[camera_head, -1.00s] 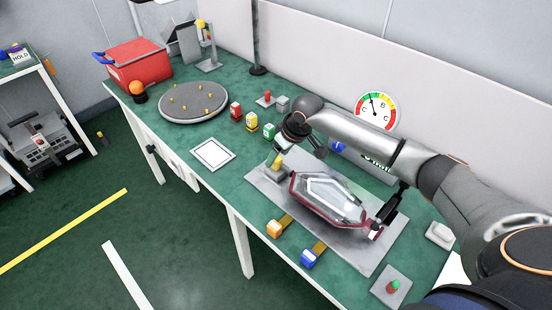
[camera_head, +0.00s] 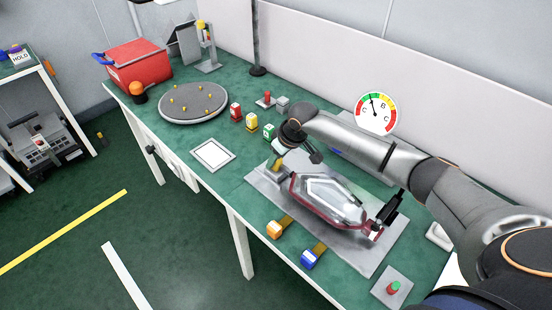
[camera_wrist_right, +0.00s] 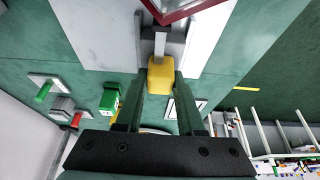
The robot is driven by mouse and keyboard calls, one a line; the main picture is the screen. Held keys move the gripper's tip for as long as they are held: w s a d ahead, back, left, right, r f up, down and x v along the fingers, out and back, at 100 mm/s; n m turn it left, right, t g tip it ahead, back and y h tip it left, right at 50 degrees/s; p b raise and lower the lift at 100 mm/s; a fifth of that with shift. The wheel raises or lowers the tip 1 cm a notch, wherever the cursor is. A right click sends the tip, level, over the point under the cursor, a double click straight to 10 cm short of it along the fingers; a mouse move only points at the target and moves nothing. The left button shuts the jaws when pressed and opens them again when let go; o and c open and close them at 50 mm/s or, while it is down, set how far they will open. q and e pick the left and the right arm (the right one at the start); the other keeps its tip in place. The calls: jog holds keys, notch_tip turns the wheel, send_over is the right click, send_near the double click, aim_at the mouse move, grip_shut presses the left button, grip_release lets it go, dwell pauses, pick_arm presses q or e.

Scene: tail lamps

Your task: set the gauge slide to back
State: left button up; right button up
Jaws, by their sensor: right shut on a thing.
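A yellow block-shaped knob (camera_head: 277,165) sits at the left end of the grey fixture plate (camera_head: 375,255), beside the tail lamp. In the right wrist view the same knob (camera_wrist_right: 161,76) is between my fingers, at the end of a grey slide rail (camera_wrist_right: 161,42). My right gripper (camera_wrist_right: 161,88) is shut on it; in the head view the hand (camera_head: 280,152) partly hides the knob. The clear tail lamp (camera_head: 330,198) with a red rim lies on the plate. No view shows a label naming the gauge slide. My left gripper is not in view.
An orange clamp (camera_head: 275,230) and a blue clamp (camera_head: 309,259) stand at the front edge. A black upright part (camera_head: 389,209) is at the lamp's right end. A round dial (camera_head: 376,112) hangs behind. Red, yellow and green blocks stand to the left, near a turntable (camera_head: 193,101).

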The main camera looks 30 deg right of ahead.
grip_shut()
dwell(0.8)
